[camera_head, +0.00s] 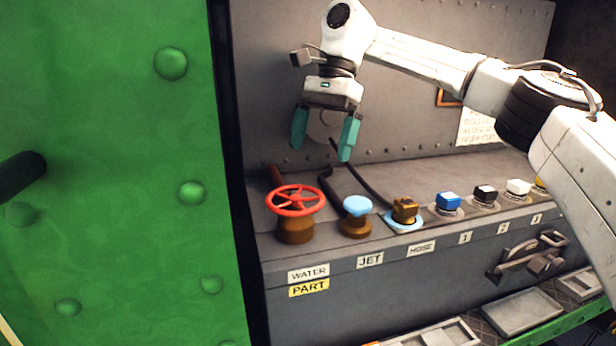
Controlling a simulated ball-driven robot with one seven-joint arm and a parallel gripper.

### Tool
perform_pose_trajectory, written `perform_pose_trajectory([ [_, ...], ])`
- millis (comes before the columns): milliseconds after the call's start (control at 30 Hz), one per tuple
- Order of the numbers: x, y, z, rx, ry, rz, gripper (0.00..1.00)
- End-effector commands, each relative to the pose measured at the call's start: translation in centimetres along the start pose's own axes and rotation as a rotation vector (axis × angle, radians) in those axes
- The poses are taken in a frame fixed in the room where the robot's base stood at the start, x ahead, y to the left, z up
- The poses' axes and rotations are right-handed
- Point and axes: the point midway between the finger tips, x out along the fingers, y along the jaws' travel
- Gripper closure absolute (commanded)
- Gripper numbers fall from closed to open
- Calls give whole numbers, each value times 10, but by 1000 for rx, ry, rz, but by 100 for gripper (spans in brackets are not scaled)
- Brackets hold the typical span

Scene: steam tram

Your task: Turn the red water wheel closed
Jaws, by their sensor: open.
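The red water wheel (296,201) is a spoked handwheel lying flat on a brown base at the left end of the grey console. Labels reading WATER (308,273) and PART (309,288) are on the console front below it. My gripper (324,146) points down with its two teal fingers spread apart and nothing between them. It is above the console, up and slightly right of the wheel in the picture, and not touching it.
A light blue knob (357,207) labelled JET stands just right of the wheel. A brass knob (404,211) and several coloured buttons continue rightward. A green riveted wall (120,150) is close on the left. A metal latch (528,256) is on the console front.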

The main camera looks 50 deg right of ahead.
Motion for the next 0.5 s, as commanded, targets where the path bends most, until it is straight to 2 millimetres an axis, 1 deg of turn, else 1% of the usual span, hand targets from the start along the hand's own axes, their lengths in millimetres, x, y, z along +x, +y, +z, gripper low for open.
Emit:
perform_pose_trajectory([
  [33, 10, 1, 0, -2, -2, 3, 0],
  [200, 40, 0, 1, -2, -3, 1, 0],
  [400, 63, 0, 1, -1, -3, -1, 0],
  [500, 68, 0, 2, -1, -3, -1, 0],
])
